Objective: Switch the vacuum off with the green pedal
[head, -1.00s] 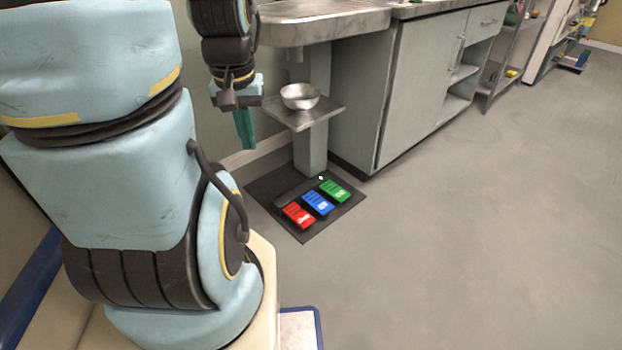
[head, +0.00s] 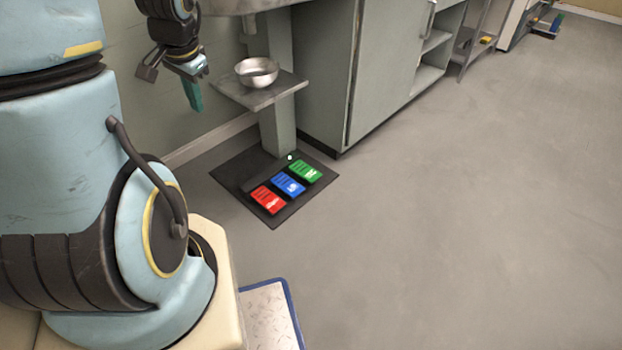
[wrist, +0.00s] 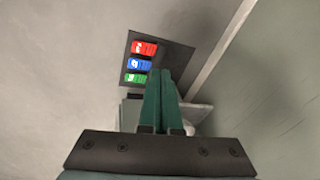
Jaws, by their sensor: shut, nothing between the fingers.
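The green pedal (head: 306,172) is the rightmost and farthest of three in a diagonal row on a dark floor mat (head: 232,176), beside the blue pedal (head: 288,185) and the red pedal (head: 268,199). My gripper (head: 194,96) is shut and empty, its teal fingers pointing down. It hangs well above the floor, left of the small metal shelf and apart from the pedals. In the wrist view the shut fingertips (wrist: 161,73) appear just right of the green pedal (wrist: 135,78), whose face is visible.
A metal bowl (head: 257,72) stands on the small shelf (head: 262,96), whose post rises behind the mat. A grey cabinet (head: 325,75) stands right of it. A wall runs along the left. The floor (head: 450,220) to the right is open. A small pale spot shows near the green pedal.

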